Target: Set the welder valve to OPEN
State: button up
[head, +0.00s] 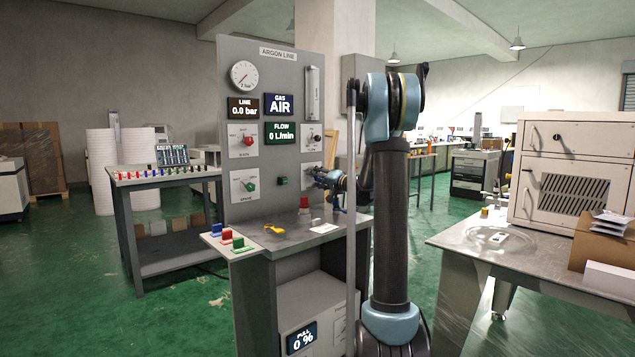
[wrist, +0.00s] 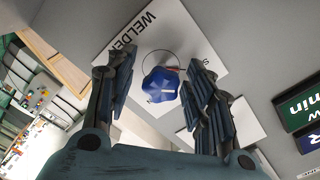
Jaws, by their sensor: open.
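The welder valve is a blue lobed knob (wrist: 160,86) on a white plate lettered "WELDER" (wrist: 146,22) in the wrist view. A pale mark shows on the knob, but I cannot tell which setting it points to. My gripper (wrist: 161,70) is open, with one finger on each side of the knob in that view. I cannot tell whether the fingers touch it. In the head view my gripper (head: 319,177) is at the right side of the grey panel (head: 278,211), in front of the white welder plate (head: 309,168), and the knob is hidden there.
The panel also carries a red knob (head: 249,141), a green knob (head: 251,184) and a round gauge (head: 244,75). Displays read LINE 0.0 bar, GAS AIR (head: 279,104) and FLOW 0 L/min.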

jog(key=shift+w, duration=0.1)
jog(key=c, duration=1.1)
jog(key=shift+m, duration=0.3)
jog(key=m, duration=0.3)
jog(key=shift+m, duration=0.4)
jog(key=m, duration=0.4)
jog(key=shift+m, duration=0.3)
jog(key=m, duration=0.4)
jog(key=shift+a+m, duration=0.1)
jog(key=shift+m, duration=2.3)
